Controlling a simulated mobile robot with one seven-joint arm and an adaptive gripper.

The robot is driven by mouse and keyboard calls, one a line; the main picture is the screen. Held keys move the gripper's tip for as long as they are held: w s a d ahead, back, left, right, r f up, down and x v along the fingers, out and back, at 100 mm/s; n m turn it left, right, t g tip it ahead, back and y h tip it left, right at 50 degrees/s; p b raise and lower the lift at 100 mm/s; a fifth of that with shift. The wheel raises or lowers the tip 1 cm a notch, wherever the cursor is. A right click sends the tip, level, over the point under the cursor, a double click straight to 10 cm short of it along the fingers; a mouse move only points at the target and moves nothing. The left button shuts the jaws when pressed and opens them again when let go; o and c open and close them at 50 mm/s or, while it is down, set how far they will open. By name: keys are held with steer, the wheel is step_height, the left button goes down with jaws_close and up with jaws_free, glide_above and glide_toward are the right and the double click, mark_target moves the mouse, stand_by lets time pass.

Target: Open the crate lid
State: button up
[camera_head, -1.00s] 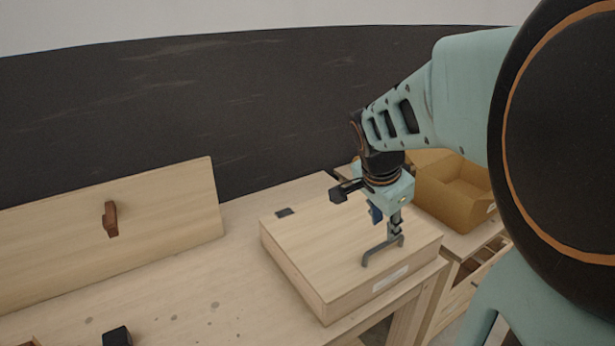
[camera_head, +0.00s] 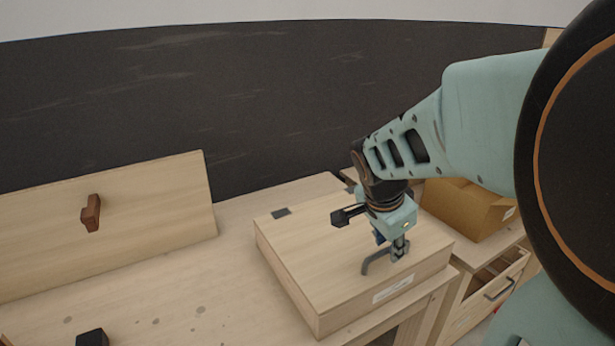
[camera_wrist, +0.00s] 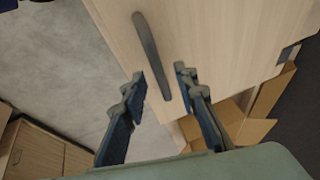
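The wooden crate (camera_head: 320,305) stands on the bench with its flat lid (camera_head: 325,240) down. A grey bar handle (camera_head: 374,261) sits on the lid near its front edge; it also shows in the wrist view (camera_wrist: 150,50). My gripper (camera_head: 398,253) is low over the lid at the right end of the handle. In the wrist view my gripper (camera_wrist: 161,78) has its two blue-padded fingers apart, with the handle's near end between them. Gaps show on both sides of the handle. The handle's right end is partly hidden by my gripper in the head view.
A cardboard box (camera_head: 465,208) stands to the right, above a partly open drawer (camera_head: 498,285). An upright wooden panel (camera_head: 150,215) with a brown knob (camera_head: 91,212) is at the left. A small black object (camera_head: 92,338) lies at the front left. The bench between is clear.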

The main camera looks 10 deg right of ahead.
jaws_close()
stand_by(0.3)
